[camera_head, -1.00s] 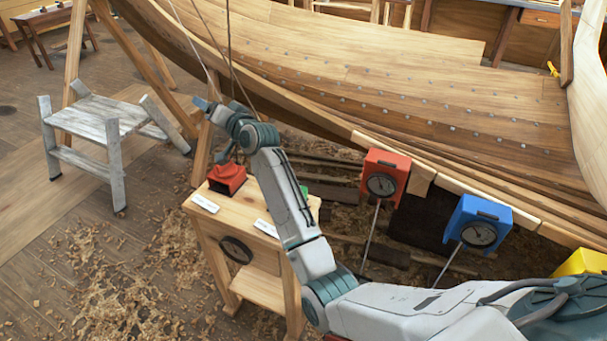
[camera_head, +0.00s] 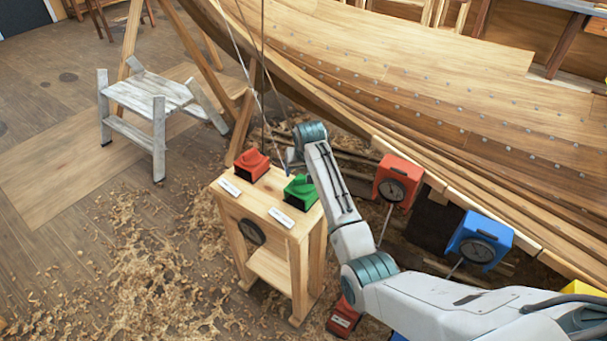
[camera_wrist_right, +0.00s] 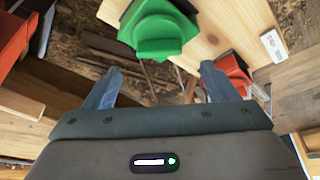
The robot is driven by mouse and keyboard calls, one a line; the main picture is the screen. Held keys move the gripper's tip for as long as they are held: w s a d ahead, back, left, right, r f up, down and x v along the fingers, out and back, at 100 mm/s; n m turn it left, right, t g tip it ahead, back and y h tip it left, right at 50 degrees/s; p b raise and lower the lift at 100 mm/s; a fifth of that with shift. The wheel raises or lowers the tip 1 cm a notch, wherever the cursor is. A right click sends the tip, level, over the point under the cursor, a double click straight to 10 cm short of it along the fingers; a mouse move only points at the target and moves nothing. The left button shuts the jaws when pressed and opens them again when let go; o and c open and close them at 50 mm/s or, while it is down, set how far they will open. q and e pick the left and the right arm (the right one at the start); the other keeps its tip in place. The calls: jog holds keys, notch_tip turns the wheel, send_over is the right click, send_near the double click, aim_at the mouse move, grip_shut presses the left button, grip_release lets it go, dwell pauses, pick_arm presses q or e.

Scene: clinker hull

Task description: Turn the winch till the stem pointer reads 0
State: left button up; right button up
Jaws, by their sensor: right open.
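A red winch (camera_head: 252,165) and a green winch (camera_head: 300,189) sit side by side on a wooden stand (camera_head: 262,199); a pale label lies in front of each. A red box with a dial (camera_head: 391,191) and a blue box with a dial (camera_head: 479,249) hang by the hull; their readings are too small to tell. My right gripper (camera_head: 290,160) is just behind the green winch, partly hidden by my wrist. In the right wrist view it (camera_wrist_right: 160,82) is open and empty, with the green winch (camera_wrist_right: 158,30) beyond the fingers, apart from them. My left gripper is out of view.
The planked hull (camera_head: 420,90) fills the back right, with ropes (camera_head: 262,60) hanging near the stand. A grey step stool (camera_head: 150,98) stands left. A red object (camera_head: 343,318) lies on the floor beside the stand. Shavings (camera_head: 150,260) cover open floor at front left.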

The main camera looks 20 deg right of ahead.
aim_at(303, 178)
jog(key=x, duration=0.4)
jog(key=shift+d+p, duration=0.1)
jog(key=shift+p, duration=0.25)
jog(key=shift+x, duration=1)
jog(key=c, duration=1)
